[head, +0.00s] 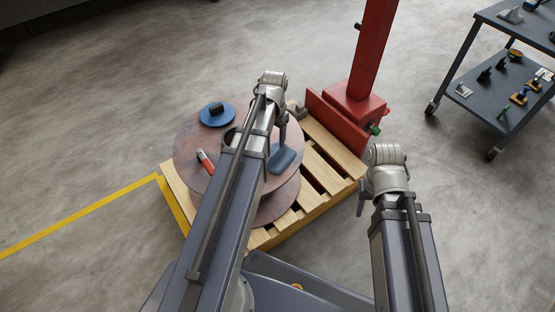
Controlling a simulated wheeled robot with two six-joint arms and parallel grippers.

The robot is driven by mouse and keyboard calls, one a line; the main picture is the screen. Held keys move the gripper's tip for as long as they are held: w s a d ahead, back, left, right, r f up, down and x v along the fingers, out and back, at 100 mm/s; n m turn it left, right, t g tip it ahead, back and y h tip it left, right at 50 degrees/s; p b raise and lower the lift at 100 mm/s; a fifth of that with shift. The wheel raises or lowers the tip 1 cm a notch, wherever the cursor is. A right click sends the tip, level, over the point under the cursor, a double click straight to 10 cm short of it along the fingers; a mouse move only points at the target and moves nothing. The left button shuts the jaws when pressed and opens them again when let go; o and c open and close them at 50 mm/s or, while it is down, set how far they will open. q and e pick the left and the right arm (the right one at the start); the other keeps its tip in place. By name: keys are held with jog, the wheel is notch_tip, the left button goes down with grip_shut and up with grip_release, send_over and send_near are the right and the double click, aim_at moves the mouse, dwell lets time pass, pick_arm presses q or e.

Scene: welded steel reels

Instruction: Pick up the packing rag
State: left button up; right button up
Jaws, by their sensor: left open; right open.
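A folded blue-grey cloth (284,161), which looks like the packing rag, lies near the right edge of the upper flange of a steel reel (186,140). My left gripper (282,141) reaches over the reel and points down just above the rag's upper end. It is open and holds nothing that I can see. Whether its fingertips touch the rag cannot be told. My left arm hides the middle of the reel. My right gripper (361,205) is open and empty, off the pallet's right corner and away from the rag.
A blue disc with a black block (217,112) and a red-and-white cylinder (205,161) lie on the reel. The reel sits on a wooden pallet (327,151). A red post (367,70) stands behind. A dark shelf cart (492,84) is at right.

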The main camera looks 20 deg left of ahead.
aim_at(277, 151)
pick_arm(q)
jog(key=shift+w+d+f+b, duration=0.1)
jog(key=shift+d+f+b, duration=0.05)
jog(key=shift+f+b, duration=0.75)
jog(key=shift+w+d+f+b, duration=0.1)
jog(key=shift+d+f+b, duration=0.05)
jog(key=shift+f+b, duration=0.7)
jog(key=shift+d+f+b, duration=0.15)
jog(key=shift+f+b, duration=0.7)
jog(key=shift+f, duration=0.05)
jog(key=shift+r, duration=0.1)
grip_shut()
